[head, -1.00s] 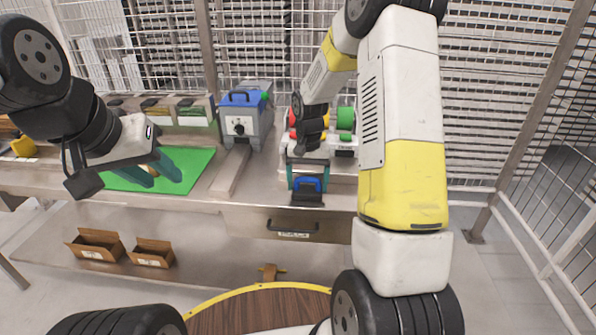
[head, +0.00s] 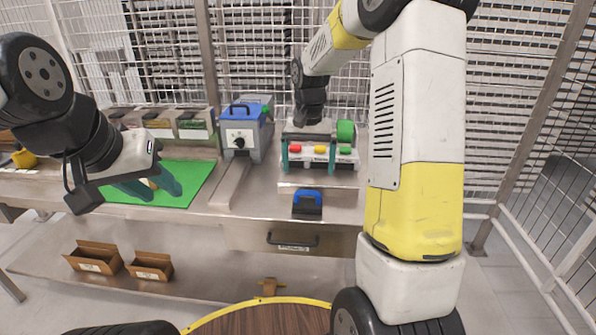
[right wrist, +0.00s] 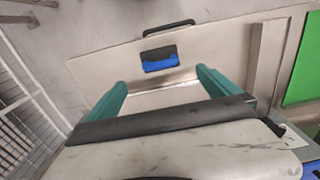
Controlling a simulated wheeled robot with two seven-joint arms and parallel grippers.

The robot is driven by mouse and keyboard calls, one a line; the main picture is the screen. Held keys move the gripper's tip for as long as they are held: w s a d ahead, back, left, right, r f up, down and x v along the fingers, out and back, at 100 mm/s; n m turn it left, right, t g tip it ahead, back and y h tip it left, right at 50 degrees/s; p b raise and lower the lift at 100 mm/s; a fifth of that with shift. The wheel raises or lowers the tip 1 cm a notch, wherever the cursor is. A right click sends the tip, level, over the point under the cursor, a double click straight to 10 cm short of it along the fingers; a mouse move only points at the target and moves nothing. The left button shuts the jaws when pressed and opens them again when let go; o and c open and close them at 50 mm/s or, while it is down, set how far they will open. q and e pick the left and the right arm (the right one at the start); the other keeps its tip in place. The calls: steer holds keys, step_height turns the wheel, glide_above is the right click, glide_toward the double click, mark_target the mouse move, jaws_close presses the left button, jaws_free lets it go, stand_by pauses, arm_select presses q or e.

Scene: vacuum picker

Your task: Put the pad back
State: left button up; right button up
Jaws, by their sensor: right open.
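A small block with a blue handle and a dark base, which looks like the pad (head: 307,201), rests near the bench's front edge, above the drawer. It also shows in the right wrist view (right wrist: 160,62), between and beyond the fingers, not touching them. My right gripper (head: 308,158) is open, its teal fingers apart with nothing between them, behind and above the pad. My left gripper (head: 152,187) hangs over the green mat (head: 196,180). A small yellowish thing (head: 153,184) shows between its fingers; I cannot tell whether it is held.
A panel with red, yellow and green parts (head: 320,150) and a green roller (head: 345,131) stand behind my right gripper. A blue-topped machine (head: 241,130) stands left of it. The drawer (head: 291,239) is below. Two cardboard bins (head: 94,257) (head: 150,267) sit on the lower shelf.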

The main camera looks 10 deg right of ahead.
steer(key=s+r+n+t, duration=0.2)
steer(key=s+r, duration=0.8)
steer(key=s+a+r+n+t+y, duration=0.1)
steer(key=s+t, duration=0.1)
steer(key=s, duration=0.5)
steer(key=s+a+r+t+y, duration=0.1)
steer(key=s+r+t, duration=0.1)
steer(key=s, duration=0.5)
steer(key=shift+n, duration=0.4)
steer(key=shift+s+a, duration=0.1)
